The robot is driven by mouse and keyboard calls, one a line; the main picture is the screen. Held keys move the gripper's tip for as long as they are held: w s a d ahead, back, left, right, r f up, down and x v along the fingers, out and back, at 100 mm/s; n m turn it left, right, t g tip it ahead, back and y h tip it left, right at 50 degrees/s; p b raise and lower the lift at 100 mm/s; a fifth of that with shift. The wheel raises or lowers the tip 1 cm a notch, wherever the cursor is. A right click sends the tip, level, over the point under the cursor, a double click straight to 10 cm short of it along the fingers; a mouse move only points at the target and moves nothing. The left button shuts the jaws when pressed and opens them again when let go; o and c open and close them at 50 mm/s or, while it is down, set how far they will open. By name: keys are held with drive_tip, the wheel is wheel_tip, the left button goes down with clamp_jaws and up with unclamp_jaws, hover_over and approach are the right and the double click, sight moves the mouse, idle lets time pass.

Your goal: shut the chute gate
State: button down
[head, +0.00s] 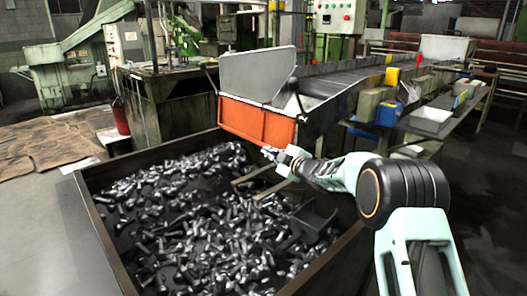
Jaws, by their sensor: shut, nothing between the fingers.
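The orange gate (256,122) is a flat panel at the near end of the chute (325,100), above the bolt bin. It hangs across the chute mouth; I cannot tell whether it is fully seated. A grey plate (257,73) stands up behind its top edge. My gripper (267,151) is shut and empty. It is at the lower right edge of the orange panel, and I cannot tell whether it touches it. My arm reaches in from the right.
A large bin (106,232) full of loose dark bolts (200,215) lies below the chute, with a dark scoop (314,219) among them. A bench (440,122) with a white tray (432,117) stands at right. Brown sheeting (50,145) covers the floor at left.

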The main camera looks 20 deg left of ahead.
drive_tip(key=shift+w+d+f, duration=0.1)
drive_tip(key=shift+w+d, duration=0.2)
drive_tip(key=shift+w, duration=0.2)
drive_tip(key=shift+w+d+f, duration=0.1)
drive_tip(key=shift+w+d, duration=0.15)
drive_tip(key=shift+w, duration=0.25)
drive_tip(key=shift+d, duration=0.1)
drive_tip(key=s+d, duration=0.5)
drive_tip(key=s, duration=0.5)
drive_tip(key=shift+s, duration=0.2)
drive_tip(key=shift+d+p, duration=0.1)
drive_tip(key=shift+p, duration=0.2)
